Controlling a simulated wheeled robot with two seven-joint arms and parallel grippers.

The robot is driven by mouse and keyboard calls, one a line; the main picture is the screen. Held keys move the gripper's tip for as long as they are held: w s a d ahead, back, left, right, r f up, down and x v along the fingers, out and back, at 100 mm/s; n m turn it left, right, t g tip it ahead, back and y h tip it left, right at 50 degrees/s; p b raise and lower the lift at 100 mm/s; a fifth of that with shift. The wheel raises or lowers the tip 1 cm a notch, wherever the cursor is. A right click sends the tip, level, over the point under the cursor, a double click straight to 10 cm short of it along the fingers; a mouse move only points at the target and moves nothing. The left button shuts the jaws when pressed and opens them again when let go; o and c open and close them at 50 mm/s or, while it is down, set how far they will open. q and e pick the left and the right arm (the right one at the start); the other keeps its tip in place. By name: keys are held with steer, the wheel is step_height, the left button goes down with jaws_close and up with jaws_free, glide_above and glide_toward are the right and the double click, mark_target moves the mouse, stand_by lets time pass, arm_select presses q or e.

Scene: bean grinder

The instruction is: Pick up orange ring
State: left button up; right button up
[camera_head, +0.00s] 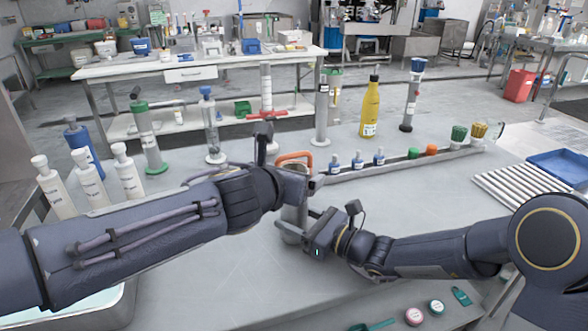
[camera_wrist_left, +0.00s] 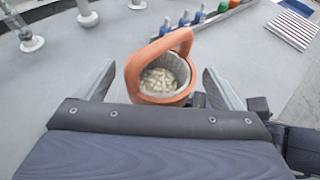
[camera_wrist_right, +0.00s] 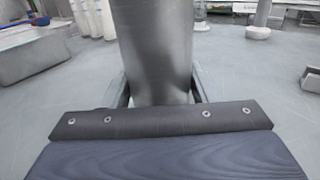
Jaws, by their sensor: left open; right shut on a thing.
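The orange ring (camera_head: 294,157) sits at the top of a grey metal cylinder (camera_wrist_right: 155,45), the bean grinder body. In the left wrist view the ring (camera_wrist_left: 133,74) has a raised handle loop and surrounds a cup of pale beans (camera_wrist_left: 158,82). My left gripper (camera_wrist_left: 158,88) is open, with one finger on each side of the ring and visible gaps between. In the head view its hand partly hides the grinder. My right gripper (camera_head: 296,226) is shut on the grinder body, lower down. The cylinder fills the middle of the right wrist view.
A long rack (camera_head: 400,163) with small blue bottles (camera_head: 357,161) and coloured caps lies behind the grinder. A yellow bottle (camera_head: 370,108) stands farther back. White bottles (camera_head: 90,180) stand at left. A blue tray (camera_head: 562,167) is at right. The table front is mostly clear.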

mark_target(293, 155)
arm_select(q)
steer(key=shift+w+d+f, duration=0.15)
steer(key=shift+w+f, duration=0.05)
steer(key=shift+w, duration=0.2)
steer(key=shift+c, duration=0.2)
steer(key=c, duration=1)
step_height(293, 155, up, 10)
steer(key=shift+r, duration=0.1)
arm_select(e)
steer(key=o, duration=1.3)
steer(key=shift+c, duration=0.2)
